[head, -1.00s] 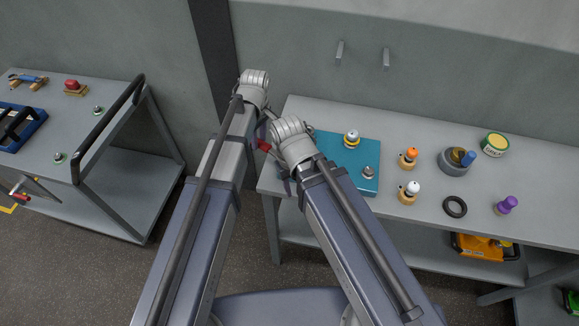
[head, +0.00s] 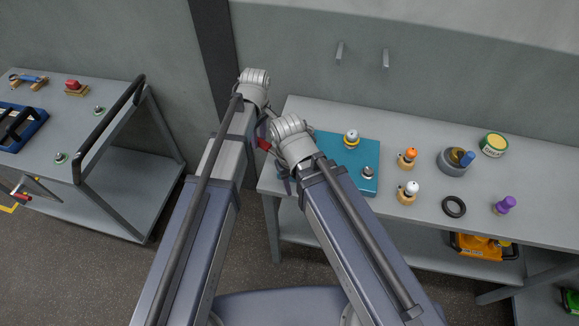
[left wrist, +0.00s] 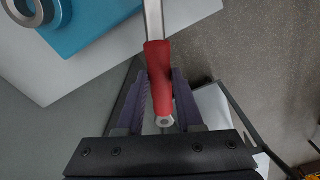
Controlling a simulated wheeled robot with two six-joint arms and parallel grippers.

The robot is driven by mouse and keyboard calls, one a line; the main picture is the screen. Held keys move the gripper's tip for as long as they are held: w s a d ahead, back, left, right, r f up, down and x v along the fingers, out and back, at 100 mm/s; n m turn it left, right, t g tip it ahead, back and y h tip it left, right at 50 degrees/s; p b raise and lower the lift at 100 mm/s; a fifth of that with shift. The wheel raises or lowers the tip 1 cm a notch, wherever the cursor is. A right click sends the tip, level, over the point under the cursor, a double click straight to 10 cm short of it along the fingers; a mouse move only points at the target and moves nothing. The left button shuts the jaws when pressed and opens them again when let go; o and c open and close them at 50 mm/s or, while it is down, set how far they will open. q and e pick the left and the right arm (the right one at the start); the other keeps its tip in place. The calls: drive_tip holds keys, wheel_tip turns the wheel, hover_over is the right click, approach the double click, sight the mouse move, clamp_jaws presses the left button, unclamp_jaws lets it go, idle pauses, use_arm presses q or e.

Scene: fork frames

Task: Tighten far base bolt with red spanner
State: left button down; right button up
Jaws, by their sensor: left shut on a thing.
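The red spanner (left wrist: 158,75) has a red handle and a bare metal shank that runs out of the top of the left wrist view. My left gripper (left wrist: 160,90) is shut on its handle. In the head view the red handle (head: 264,145) shows between the two arms, at the bench's left end. A teal base plate (head: 330,148) lies on the bench, right of the grippers. The spanner's working end is hidden. My right gripper (head: 284,178) is mostly hidden behind its wrist.
On the bench (head: 300,110), right of the plate, stand an orange-topped piece (head: 408,157), a white-topped piece (head: 409,190), a grey pot (head: 452,163), a black ring (head: 454,206), a green tin (head: 494,145) and a purple-topped piece (head: 506,205). A trolley (head: 120,205) stands at left.

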use_arm(q)
drive_tip(key=shift+r, duration=0.2)
drive_tip(key=shift+r+p, duration=1.3)
drive_tip(key=shift+p, duration=0.2)
wheel_tip(320, 180, up, 4)
drive_tip(key=p, duration=0.4)
